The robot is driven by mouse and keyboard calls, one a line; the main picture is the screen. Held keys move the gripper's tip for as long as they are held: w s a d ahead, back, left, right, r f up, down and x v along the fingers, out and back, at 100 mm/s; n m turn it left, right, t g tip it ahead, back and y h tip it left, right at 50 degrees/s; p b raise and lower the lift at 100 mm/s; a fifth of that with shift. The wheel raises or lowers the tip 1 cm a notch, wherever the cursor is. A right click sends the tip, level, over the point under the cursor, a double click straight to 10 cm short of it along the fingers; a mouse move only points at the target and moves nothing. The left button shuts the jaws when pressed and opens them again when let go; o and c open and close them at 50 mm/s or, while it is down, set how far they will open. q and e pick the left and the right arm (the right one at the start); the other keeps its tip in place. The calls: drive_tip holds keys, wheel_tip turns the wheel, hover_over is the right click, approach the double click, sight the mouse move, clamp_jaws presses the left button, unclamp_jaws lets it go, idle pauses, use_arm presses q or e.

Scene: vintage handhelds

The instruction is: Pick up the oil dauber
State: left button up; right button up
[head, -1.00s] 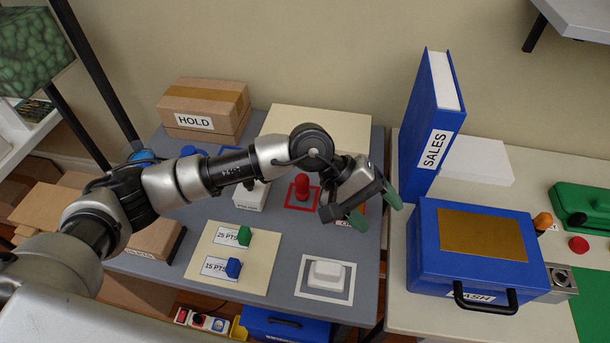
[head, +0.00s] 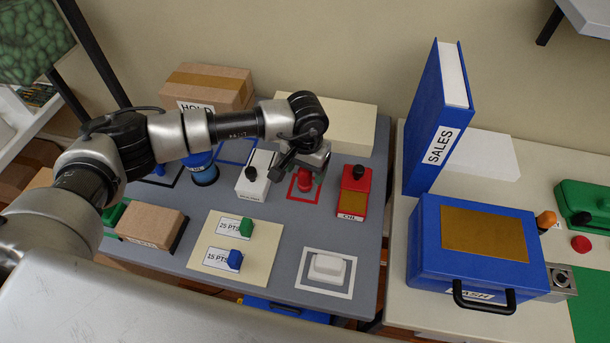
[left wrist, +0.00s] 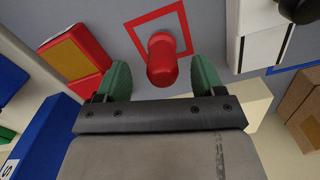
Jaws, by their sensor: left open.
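The oil dauber (head: 305,182), a red round-topped piece, stands inside a red square outline on the grey table. In the left wrist view the oil dauber (left wrist: 162,60) shows between the two green fingertips, with gaps visible on both sides. My left gripper (head: 304,162) is just above and behind it in the head view, partly hiding it. In the left wrist view my left gripper (left wrist: 160,78) is open, with nothing held. My right gripper is not in view.
A white box with a black knob (head: 255,178) stands left. A cream block (head: 350,125) is behind. A white block (head: 327,268) sits in front, with bare table between.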

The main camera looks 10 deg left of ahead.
sight(305, 177)
use_arm(q)
drive_tip(key=shift+w+a+f+p, duration=0.15)
drive_tip(key=shift+f+p, duration=0.25)
drive_tip(key=shift+f, duration=1.5)
drive_tip(key=c, duration=1)
drive_tip(key=shift+r, duration=0.1)
drive_tip(key=shift+r+b, duration=0.3)
drive_tip(key=shift+r, duration=0.3)
wheel_tip(305, 177, up, 3)
drive_tip(key=shift+f+b, duration=0.1)
drive_tip(key=shift+b, duration=0.5)
drive_tip(key=shift+w+d+r+b, duration=0.1)
drive_tip(key=shift+d+r+b, duration=0.45)
drive_tip(key=shift+d+r, duration=1)
drive_tip(key=shift+w+d+r+b, duration=0.1)
drive_tip(key=shift+d+r+b, duration=0.6)
drive_tip(key=shift+d, duration=1.7)
drive_tip(key=shift+w+d+r+b, duration=0.1)
drive_tip(key=shift+d+r+b, duration=0.35)
drive_tip(key=shift+d+r, duration=1.15)
